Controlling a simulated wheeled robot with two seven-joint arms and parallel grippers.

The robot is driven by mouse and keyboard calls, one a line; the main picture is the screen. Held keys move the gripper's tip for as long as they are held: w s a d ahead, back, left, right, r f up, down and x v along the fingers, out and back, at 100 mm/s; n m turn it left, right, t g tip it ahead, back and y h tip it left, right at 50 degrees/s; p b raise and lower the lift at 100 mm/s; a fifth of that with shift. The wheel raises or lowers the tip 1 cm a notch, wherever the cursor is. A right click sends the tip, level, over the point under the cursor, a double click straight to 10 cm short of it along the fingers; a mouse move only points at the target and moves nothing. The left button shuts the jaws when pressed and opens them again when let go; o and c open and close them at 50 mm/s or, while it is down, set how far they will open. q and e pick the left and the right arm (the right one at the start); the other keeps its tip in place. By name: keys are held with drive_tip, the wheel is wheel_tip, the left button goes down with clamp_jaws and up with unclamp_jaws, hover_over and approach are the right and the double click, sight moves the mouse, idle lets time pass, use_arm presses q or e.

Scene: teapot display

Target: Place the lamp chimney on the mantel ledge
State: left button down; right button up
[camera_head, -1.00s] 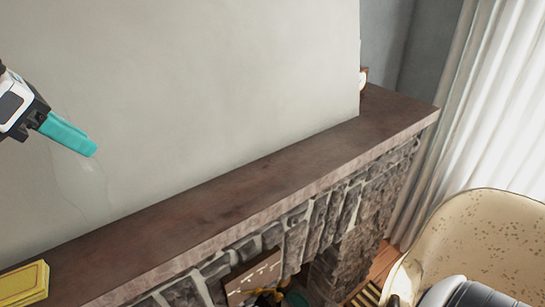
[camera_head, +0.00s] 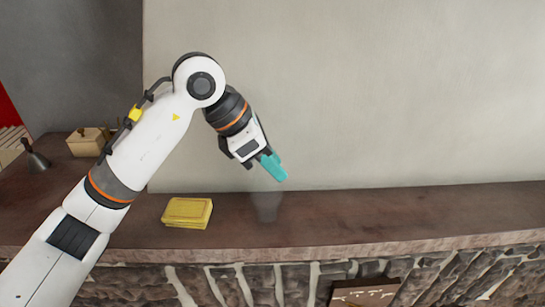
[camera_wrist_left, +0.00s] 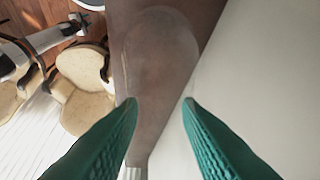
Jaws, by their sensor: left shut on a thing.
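The lamp chimney (camera_head: 265,205) is clear glass and shows only as a faint outline below my left gripper (camera_head: 279,177) in the head view. My left gripper is shut on it. In the left wrist view the chimney (camera_wrist_left: 160,50) is a see-through rounded shape beyond the teal fingers (camera_wrist_left: 160,105). The mantel ledge (camera_head: 380,215) is a long dark brown shelf against the pale wall. The chimney overlaps the ledge in the head view; I cannot tell whether its lower end touches it.
A yellow stack (camera_head: 187,212) lies on the ledge left of the chimney. A wooden box (camera_head: 88,142) and a dark bell-like object (camera_head: 36,160) stand farther left. The ledge to the right is clear. A wooden sign (camera_head: 365,293) shows below.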

use_arm(q)
drive_tip(key=shift+f, duration=0.4)
use_arm(e)
drive_tip(key=shift+s+r, duration=0.1)
drive_tip(key=shift+s, duration=0.15)
use_arm(q)
drive_tip(key=shift+w, duration=0.1)
drive_tip(key=shift+f, duration=0.15)
drive_tip(key=c, duration=1)
unclamp_jaws()
drive_tip(key=shift+c, duration=0.2)
use_arm(e)
drive_tip(key=shift+s, duration=0.1)
drive_tip(key=shift+a, duration=0.1)
use_arm(q)
drive_tip(key=shift+r, duration=0.3)
drive_tip(key=b+v, duration=0.3)
drive_tip(key=v, duration=0.9)
drive_tip(key=shift+b, duration=0.3)
use_arm(e)
drive_tip(key=shift+f, duration=1.8)
